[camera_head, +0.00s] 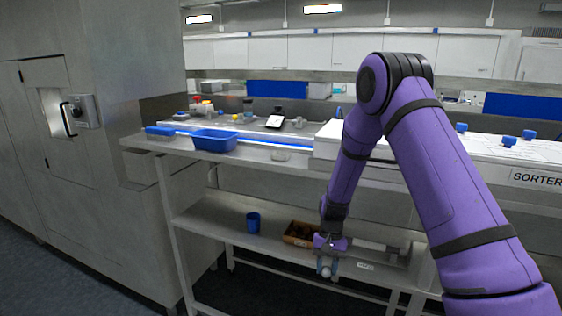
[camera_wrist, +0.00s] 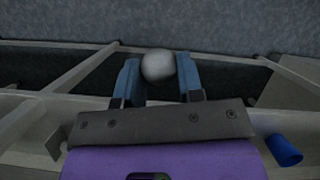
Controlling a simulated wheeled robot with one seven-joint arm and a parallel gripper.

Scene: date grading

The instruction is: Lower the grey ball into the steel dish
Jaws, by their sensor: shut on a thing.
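My gripper (camera_wrist: 160,78) is shut on the grey ball (camera_wrist: 158,66), which sits between the two blue fingers near their tips in the wrist view. In the head view my gripper (camera_head: 325,268) points down in front of the lower shelf, and the ball is too small there to make out clearly. In the wrist view the floor shows beyond the ball.
The lower shelf (camera_head: 225,226) bears a blue cup (camera_head: 253,222) and a brown box (camera_head: 298,233) with dark contents, close to my gripper. A blue tray (camera_head: 214,141) stands on the worktop above. Metal frame legs (camera_head: 172,235) stand at the left. A white SORTER unit (camera_head: 480,160) is at right.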

